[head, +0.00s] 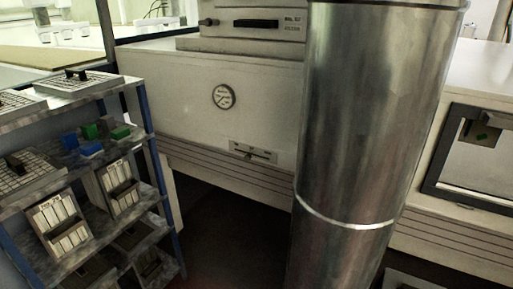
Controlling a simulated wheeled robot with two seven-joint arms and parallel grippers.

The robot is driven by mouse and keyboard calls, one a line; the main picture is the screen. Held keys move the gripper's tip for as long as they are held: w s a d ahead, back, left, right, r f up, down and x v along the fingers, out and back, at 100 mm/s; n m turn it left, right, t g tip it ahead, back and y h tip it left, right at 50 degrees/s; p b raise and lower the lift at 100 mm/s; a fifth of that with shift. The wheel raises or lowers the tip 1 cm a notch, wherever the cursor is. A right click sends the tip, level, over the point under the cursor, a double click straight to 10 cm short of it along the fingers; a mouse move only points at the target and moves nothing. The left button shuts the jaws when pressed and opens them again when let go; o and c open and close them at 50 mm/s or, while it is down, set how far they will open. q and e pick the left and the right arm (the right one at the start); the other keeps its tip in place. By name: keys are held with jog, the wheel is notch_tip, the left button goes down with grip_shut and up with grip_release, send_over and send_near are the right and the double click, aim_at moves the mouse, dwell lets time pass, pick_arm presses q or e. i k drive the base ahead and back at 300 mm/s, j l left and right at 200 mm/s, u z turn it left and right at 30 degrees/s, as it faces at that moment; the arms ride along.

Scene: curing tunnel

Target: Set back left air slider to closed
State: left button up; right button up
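A small light slider plate (253,152) is set low on the side of the cream machine housing (180,85), left of a large metal cylinder. It has a dark horizontal slot with a small knob near its middle, and marks above the slot that are too small to read. I cannot tell from the marks whether it is the back left air slider or which setting it is at. Neither of my grippers is in view.
A round gauge (223,96) sits above the slider plate. The tall metal cylinder (350,130) blocks the middle right. A shelf rack (150,95) with trays and green and blue blocks stands at left. A framed window (480,160) is at right. Dark floor shows between rack and cylinder.

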aim_at(248, 156)
jog(key=i+j+z, duration=0.3)
jog(key=i+j, duration=0.15)
jog(key=j, duration=0.2)
jog(key=i+j+z, duration=0.15)
jog(key=j, duration=0.2)
jog(key=i+j+z, duration=0.15)
jog(key=j, duration=0.25)
jog(key=i+j+z, duration=0.15)
jog(key=j, duration=0.25)
jog(key=i+j+z, duration=0.15)
jog(key=j, duration=0.25)
jog(key=i, duration=0.1)
